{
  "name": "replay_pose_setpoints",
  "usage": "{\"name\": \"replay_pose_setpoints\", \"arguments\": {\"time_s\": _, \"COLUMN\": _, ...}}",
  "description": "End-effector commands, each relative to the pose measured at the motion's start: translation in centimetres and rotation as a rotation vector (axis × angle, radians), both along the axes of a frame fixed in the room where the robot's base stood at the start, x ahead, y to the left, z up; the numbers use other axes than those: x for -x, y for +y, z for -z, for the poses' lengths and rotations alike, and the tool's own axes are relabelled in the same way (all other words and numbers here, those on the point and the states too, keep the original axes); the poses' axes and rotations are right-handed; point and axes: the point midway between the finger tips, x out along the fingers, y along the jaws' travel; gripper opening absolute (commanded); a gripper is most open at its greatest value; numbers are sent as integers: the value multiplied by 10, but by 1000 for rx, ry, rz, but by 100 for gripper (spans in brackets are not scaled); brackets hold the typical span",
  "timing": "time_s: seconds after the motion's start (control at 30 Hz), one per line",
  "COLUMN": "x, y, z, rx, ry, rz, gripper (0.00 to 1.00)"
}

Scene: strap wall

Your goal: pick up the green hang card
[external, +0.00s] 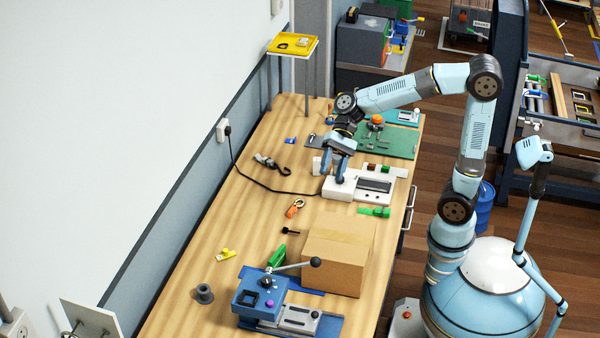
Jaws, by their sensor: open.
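Two green things could be the green hang card; at this size I cannot tell which. A small flat green piece (376,211) lies on the workbench (205,225), just behind the cardboard box. A green upright piece (277,256) stands left of the box, by the blue press. My gripper (333,176) is open and points down over the left end of a white device (362,186). It is apart from both green pieces, and nothing shows between its fingers. Whether the fingers touch the device cannot be told.
A cardboard box (338,254) takes up the bench's right front. A blue press (262,292) with a long lever stands in front. A black cord (245,178) runs from the wall socket to the white device. An orange-handled hook (294,208) lies mid-bench. The bench's left middle is mostly clear.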

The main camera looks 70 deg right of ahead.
Motion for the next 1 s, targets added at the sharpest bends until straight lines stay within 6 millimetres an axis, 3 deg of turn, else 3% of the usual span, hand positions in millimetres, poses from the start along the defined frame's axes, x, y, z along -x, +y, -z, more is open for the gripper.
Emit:
{"name": "replay_pose_setpoints", "arguments": {"time_s": 0.3, "x": -79, "y": 32, "z": -7, "rx": -378, "ry": 342, "rz": 181, "gripper": 48}}
{"name": "replay_pose_setpoints", "arguments": {"time_s": 0.67, "x": -142, "y": 36, "z": -11, "rx": -661, "ry": 591, "rz": 301, "gripper": 48}}
{"name": "replay_pose_setpoints", "arguments": {"time_s": 1.0, "x": -138, "y": 37, "z": 92, "rx": -649, "ry": 589, "rz": 297, "gripper": 48}}
